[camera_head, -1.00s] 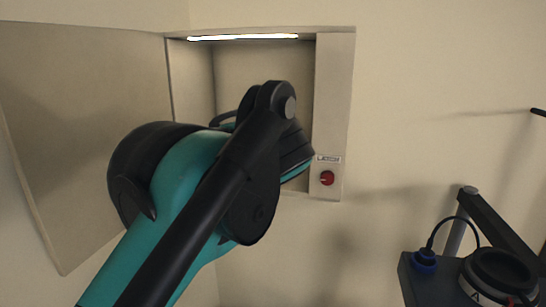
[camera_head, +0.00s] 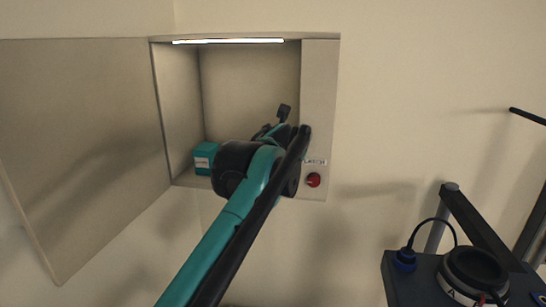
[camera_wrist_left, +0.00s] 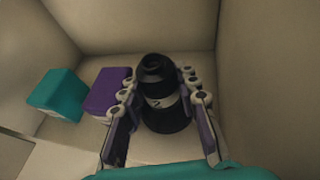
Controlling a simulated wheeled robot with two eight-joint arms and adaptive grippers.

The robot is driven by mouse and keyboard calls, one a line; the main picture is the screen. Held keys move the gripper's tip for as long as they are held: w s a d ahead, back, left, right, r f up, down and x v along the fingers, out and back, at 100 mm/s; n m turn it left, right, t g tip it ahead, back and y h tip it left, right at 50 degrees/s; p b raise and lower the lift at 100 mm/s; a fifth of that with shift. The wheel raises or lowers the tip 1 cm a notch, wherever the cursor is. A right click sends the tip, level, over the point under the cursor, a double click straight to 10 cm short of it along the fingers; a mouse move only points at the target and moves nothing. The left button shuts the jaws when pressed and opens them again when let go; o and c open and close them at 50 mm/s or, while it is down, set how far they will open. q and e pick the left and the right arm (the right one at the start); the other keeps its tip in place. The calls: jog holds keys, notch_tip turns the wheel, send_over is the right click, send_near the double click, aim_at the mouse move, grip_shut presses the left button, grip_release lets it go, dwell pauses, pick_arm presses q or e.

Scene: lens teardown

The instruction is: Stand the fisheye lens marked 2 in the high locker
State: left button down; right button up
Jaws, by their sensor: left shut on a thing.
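The fisheye lens marked 2 (camera_wrist_left: 162,112) is black with a pale band bearing the number, seen in the left wrist view. My left gripper (camera_wrist_left: 159,84) is shut on it, with one finger on each side. The lens looks roughly upright; I cannot tell whether its base touches the floor. The high locker (camera_head: 320,95) is open, lit by a strip along its top, and my left arm reaches into it from below. In the head view my arm and wrist hide the lens. My right gripper is not in view.
A teal box (camera_head: 205,158) stands at the locker's left; in the wrist view a purple box (camera_wrist_left: 107,92) sits between it and the lens. The open door (camera_head: 85,150) spans the left. A red button (camera_head: 313,180) is on the right frame. A dark device (camera_head: 398,278) stands lower right.

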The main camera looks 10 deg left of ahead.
pick_arm(q)
notch_tip(320, 180, down, 2)
jog(key=shift+w+f+p, duration=0.15)
jog(key=shift+p, duration=0.15)
jog(key=shift+w+f, duration=0.25)
jog(key=shift+f, duration=0.05)
jog(key=shift+s+f, duration=0.1)
jog(key=shift+s, duration=0.05)
jog(key=c, duration=1.4)
grip_release()
